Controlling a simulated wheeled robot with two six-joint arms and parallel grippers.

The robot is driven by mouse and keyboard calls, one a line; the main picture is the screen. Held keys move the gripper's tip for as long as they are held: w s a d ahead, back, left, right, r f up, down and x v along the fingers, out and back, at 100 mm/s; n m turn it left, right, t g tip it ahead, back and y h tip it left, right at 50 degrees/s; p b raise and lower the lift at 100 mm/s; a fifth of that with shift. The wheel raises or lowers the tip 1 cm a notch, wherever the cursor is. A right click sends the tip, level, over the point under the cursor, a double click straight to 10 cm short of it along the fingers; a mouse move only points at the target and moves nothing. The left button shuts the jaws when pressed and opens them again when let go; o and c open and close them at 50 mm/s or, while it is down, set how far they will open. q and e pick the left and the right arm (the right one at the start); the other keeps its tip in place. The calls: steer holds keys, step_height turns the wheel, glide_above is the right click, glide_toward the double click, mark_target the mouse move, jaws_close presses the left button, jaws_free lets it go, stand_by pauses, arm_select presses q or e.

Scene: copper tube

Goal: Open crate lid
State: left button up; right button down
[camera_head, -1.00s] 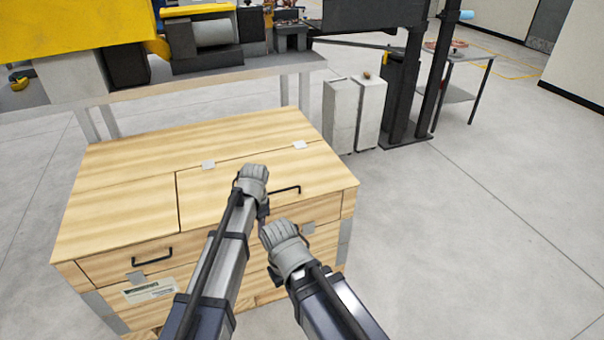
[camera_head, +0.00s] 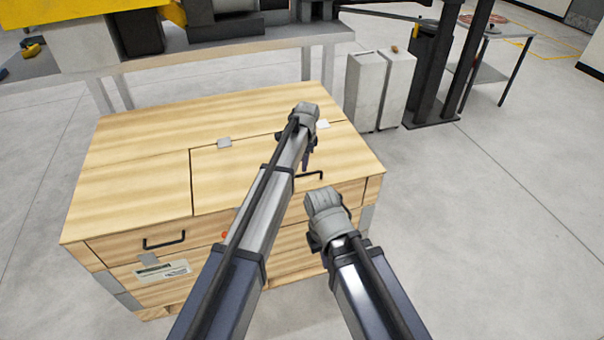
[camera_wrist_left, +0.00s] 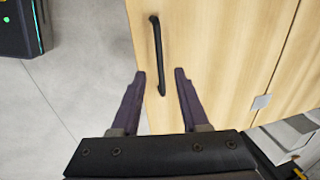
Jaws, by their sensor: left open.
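The wooden crate (camera_head: 120,172) stands ahead with its hinged lid panel (camera_head: 225,180) lying flat and closed. Metal hinges (camera_head: 224,143) run along the lid's back edge. A black bar handle (camera_head: 318,175) sits near the lid's front edge. In the left wrist view the handle (camera_wrist_left: 157,50) stands upright in the picture, its lower end between the fingertips. My left gripper (camera_wrist_left: 160,72) is open, its fingers one on each side of that end, not closed on it. In the head view my left gripper (camera_head: 306,160) points down over the lid. My right gripper (camera_head: 328,218) is in front of the crate; its fingers are hidden.
Another black handle (camera_head: 164,243) is on the crate's left front. A workbench (camera_head: 230,54) with machinery stands close behind. Grey bins (camera_head: 367,90) and a dark post stand behind right. The floor (camera_head: 480,210) to the right is clear.

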mark_target(301, 175)
arm_select(q)
steer(key=f+b, duration=0.3)
steer(key=f, duration=0.1)
steer(key=w+f+b, duration=0.1)
steer(key=f+b, duration=0.1)
steer(key=shift+a+f+b, duration=0.2)
steer(key=shift+b, duration=0.15)
steer(key=shift+r, duration=0.1)
jaws_close()
stand_by(1.0)
